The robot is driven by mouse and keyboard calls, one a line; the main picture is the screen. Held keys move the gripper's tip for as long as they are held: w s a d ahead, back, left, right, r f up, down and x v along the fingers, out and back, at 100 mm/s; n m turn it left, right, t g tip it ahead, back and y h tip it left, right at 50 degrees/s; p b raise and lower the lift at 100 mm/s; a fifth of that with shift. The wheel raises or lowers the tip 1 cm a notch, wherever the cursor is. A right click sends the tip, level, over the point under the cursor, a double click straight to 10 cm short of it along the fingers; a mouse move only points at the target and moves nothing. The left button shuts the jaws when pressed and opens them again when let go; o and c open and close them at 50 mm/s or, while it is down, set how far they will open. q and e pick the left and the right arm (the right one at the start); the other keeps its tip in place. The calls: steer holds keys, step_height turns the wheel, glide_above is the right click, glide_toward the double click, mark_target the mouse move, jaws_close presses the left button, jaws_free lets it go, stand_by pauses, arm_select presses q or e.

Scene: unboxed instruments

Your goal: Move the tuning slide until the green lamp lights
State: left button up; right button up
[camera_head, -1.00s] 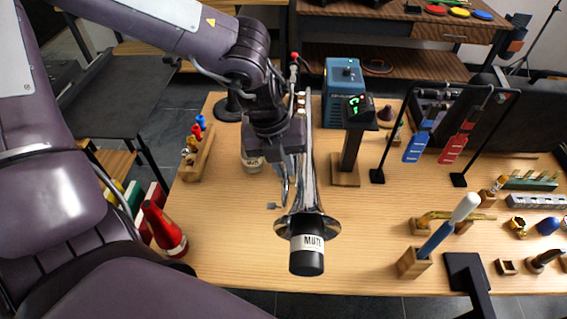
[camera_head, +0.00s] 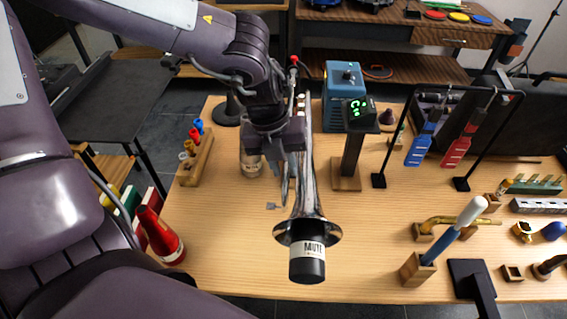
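A silver trumpet (camera_head: 307,204) stands on the table with its bell toward me. A black mute (camera_head: 307,264) labelled MUTE sits in the bell. My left gripper (camera_head: 288,172) is over the near left side of the trumpet, at its tubing. The fingers are narrow in this view and partly covered by my wrist, so I cannot tell what lies between them. The tuning slide is not clear behind my arm. A tuner (camera_head: 358,112) on a dark post shows green characters on its black screen. My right gripper is not in view.
A blue box (camera_head: 345,95) stands behind the tuner. A black frame (camera_head: 466,91) holds blue and red tags at the right. A wooden holder (camera_head: 415,270) with a white-tipped rod is near the front edge. Bare table lies between trumpet and holder.

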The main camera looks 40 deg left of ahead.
arm_select(q)
step_height(320, 180, up, 8)
steer(key=a, duration=0.1)
steer(key=shift+s+a+f, duration=0.15)
steer(key=shift+s+f, duration=0.05)
steer(key=shift+s, duration=0.2)
steer(key=shift+w, duration=0.1)
